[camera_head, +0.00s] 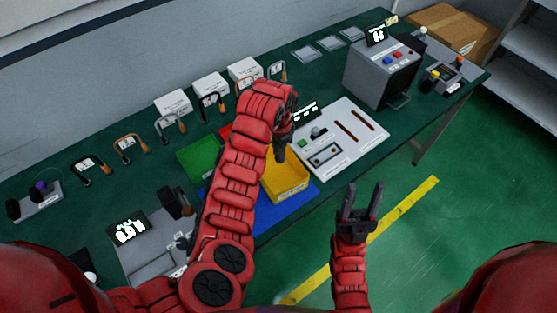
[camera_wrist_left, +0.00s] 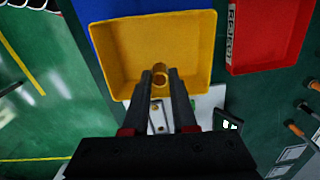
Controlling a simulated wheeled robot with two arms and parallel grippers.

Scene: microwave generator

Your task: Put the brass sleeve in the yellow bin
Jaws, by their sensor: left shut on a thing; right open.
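The yellow bin (camera_head: 283,184) stands at the front of the green bench, and my left arm reaches over it. In the left wrist view the yellow bin (camera_wrist_left: 196,30) looks empty inside. My left gripper (camera_head: 281,152) is above the bin's far side. It is shut on the brass sleeve (camera_wrist_left: 160,71), which shows between its fingertips in the left wrist view (camera_wrist_left: 160,80). The sleeve appears raised over the bin's edge; the exact height is hard to tell. In the head view I cannot make out the sleeve. My right gripper (camera_head: 361,197) is open and empty, in front of the bench.
A green bin (camera_head: 203,155) stands left of the yellow one, and a red bin (camera_wrist_left: 266,32) is beside it, mostly hidden in the head view. A white panel (camera_head: 345,150) lies to the right. A grey box (camera_head: 381,72) stands further right.

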